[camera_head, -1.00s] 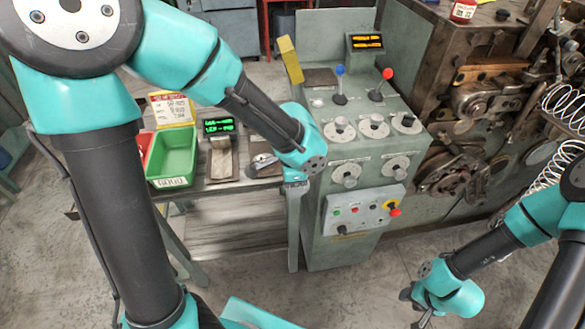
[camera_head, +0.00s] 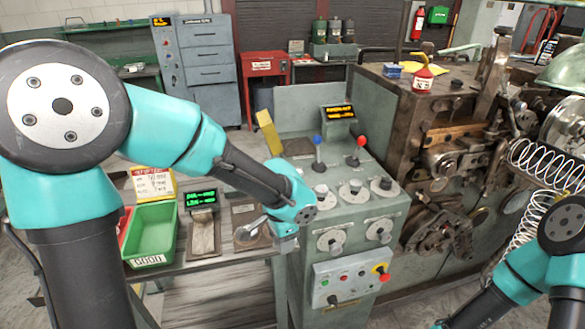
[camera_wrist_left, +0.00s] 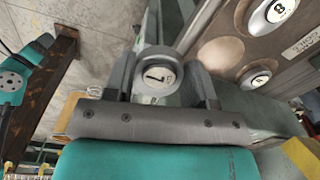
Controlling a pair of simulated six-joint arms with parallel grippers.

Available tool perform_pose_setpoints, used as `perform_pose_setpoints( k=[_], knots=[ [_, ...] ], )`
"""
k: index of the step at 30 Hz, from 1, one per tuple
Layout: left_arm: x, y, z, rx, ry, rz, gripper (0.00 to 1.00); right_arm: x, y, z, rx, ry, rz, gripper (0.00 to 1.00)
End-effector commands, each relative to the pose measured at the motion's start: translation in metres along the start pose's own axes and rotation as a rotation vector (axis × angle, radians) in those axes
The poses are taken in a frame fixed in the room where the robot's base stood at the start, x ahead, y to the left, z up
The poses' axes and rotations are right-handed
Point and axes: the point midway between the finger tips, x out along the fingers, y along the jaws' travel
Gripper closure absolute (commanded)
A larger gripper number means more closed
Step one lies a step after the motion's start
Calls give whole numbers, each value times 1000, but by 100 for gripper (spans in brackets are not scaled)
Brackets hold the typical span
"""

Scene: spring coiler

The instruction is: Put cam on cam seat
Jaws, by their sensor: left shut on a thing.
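My left gripper (camera_wrist_left: 162,80) is shut on a round grey cam (camera_wrist_left: 158,72) with a pale face marked with a digit, perhaps 7. The cam sits between the two dark fingers in the left wrist view. Beside it at the right is a brown board (camera_wrist_left: 290,50) with an empty round tan spot (camera_wrist_left: 221,62), a cam marked 8 (camera_wrist_left: 277,12) and another, perhaps 4 (camera_wrist_left: 259,81). My right gripper is below the frame. I cannot identify the cam seat.
The grey console (camera_head: 340,232) with levers and knobs stands close right of my left wrist. A green bin (camera_head: 152,238) and a green display (camera_head: 201,198) are on the bench. The coiling machine (camera_head: 430,160) with wire coils fills the right.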

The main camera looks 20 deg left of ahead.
Motion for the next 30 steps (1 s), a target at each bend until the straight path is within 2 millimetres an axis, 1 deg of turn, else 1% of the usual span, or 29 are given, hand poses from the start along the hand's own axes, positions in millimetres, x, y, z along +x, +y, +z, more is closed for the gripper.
perform_pose_setpoints(
  k=[1,6,9,12,15,18,30],
  knots=[
    [-10,-12,-10,-75,3,-5,78,0,0,0,0,0,0,57],
    [-47,-52,-37,-371,3,-8,78,0,0,0,0,0,0,57],
    [-68,-73,-48,-534,3,-2,78,0,0,0,0,0,0,57],
    [-86,-88,-56,-662,2,7,78,0,0,0,0,0,0,57],
    [-98,-96,-60,-744,-1,15,78,0,0,0,0,0,0,57],
    [-103,-100,-62,-781,-1,18,78,0,0,0,0,0,0,57],
    [-103,-100,-62,-784,-2,19,78,0,0,0,0,0,0,57]
  ],
)
